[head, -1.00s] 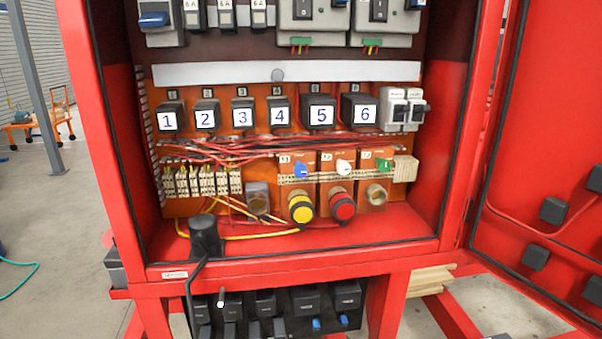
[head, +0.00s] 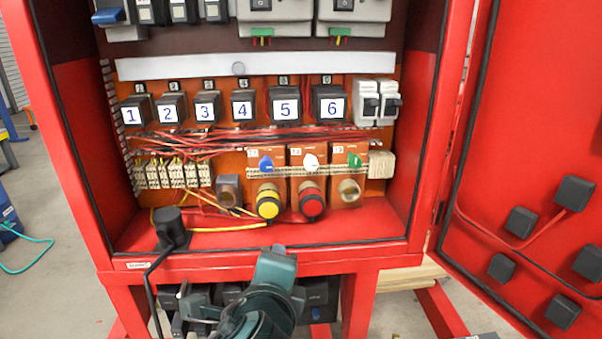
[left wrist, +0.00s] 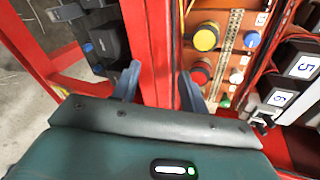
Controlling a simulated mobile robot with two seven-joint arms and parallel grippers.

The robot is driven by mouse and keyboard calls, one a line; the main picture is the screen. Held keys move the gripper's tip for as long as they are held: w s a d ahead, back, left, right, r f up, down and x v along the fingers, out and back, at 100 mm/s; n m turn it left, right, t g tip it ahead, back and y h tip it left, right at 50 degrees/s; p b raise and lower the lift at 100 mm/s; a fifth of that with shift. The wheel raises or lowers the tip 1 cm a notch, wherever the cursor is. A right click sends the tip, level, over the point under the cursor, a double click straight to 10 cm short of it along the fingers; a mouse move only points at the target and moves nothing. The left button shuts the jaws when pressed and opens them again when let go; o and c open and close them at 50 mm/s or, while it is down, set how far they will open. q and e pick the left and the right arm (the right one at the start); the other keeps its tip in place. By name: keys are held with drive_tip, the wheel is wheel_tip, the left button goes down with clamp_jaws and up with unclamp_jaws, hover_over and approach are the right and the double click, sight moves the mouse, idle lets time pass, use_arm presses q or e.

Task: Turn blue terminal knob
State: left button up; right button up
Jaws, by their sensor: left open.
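The blue terminal knob (head: 266,163) is on the left module of the row of three at the cabinet's lower middle. It also shows in the left wrist view (left wrist: 252,40), right of the yellow button. My left gripper (head: 275,262) is dark green and in front of the cabinet's lower front edge, below the knob and apart from it. In the left wrist view its two fingers (left wrist: 160,85) stand apart with nothing held between them. My right gripper is not in view.
Beside the blue knob are a white knob (head: 310,161) and a green knob (head: 354,160). Below are a yellow button (head: 268,204) and a red button (head: 312,205). A black plug (head: 171,228) with a cable stands on the sill. The red door (head: 530,110) is open at right.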

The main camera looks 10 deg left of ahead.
sight(266, 167)
use_arm(q)
wheel_tip(266, 167, up, 10)
drive_tip(key=r+m+t+y, duration=0.1)
drive_tip(key=m+t+y, duration=0.2)
drive_tip(key=m+t, duration=0.15)
drive_tip(key=shift+g, duration=0.25)
drive_tip(key=p+x, duration=0.1)
drive_tip(key=x, duration=0.8)
drive_tip(key=p+x, duration=0.1)
drive_tip(key=x, duration=0.3)
drive_tip(key=shift+w+f+p, duration=0.25)
drive_tip(key=shift+p, duration=0.1)
drive_tip(key=shift+c, duration=0.5)
clamp_jaws()
